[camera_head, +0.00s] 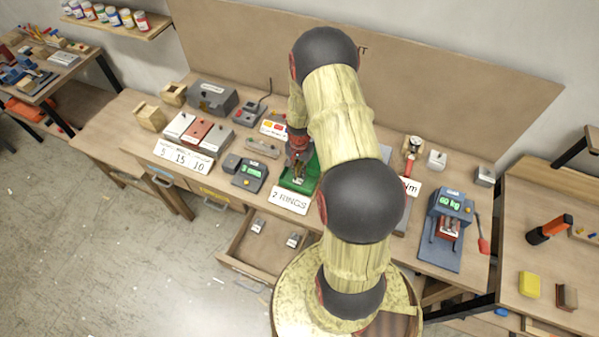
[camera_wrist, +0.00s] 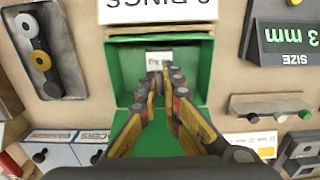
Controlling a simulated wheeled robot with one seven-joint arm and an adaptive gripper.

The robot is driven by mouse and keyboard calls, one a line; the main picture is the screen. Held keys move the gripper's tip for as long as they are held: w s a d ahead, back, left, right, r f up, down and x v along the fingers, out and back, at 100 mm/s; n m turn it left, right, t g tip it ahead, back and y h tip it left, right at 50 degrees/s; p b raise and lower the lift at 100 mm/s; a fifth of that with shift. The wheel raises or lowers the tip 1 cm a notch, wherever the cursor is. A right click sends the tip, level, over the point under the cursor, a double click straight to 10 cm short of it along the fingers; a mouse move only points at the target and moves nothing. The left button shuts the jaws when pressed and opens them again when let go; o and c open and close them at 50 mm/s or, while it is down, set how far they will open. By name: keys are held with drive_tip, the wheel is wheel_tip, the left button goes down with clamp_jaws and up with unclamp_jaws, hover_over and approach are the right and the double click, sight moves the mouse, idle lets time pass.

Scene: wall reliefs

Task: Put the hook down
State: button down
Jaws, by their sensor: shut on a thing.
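My gripper (camera_head: 298,160) is low over a green tray (camera_head: 313,184) on the workbench. In the wrist view, its fingers (camera_wrist: 164,84) come close together inside the green tray (camera_wrist: 122,75). It is shut on the hook, but the hook's shape is mostly hidden between the fingers. A small pale piece with dark marks (camera_wrist: 158,56) shows just beyond the fingertips, at the card side of the tray; I cannot tell whether it is part of the hook.
A "2 RINGS" card (camera_head: 290,199) stands in front of the tray. A grey size display (camera_head: 249,174) is to its left. An open drawer (camera_head: 272,256) below holds small grey pieces. A dish with washers (camera_wrist: 65,80) lies beside the tray in the wrist view.

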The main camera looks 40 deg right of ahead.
drive_tip(key=shift+f, duration=0.55)
drive_tip(key=shift+f, duration=0.15)
drive_tip(key=c, duration=2)
unclamp_jaws()
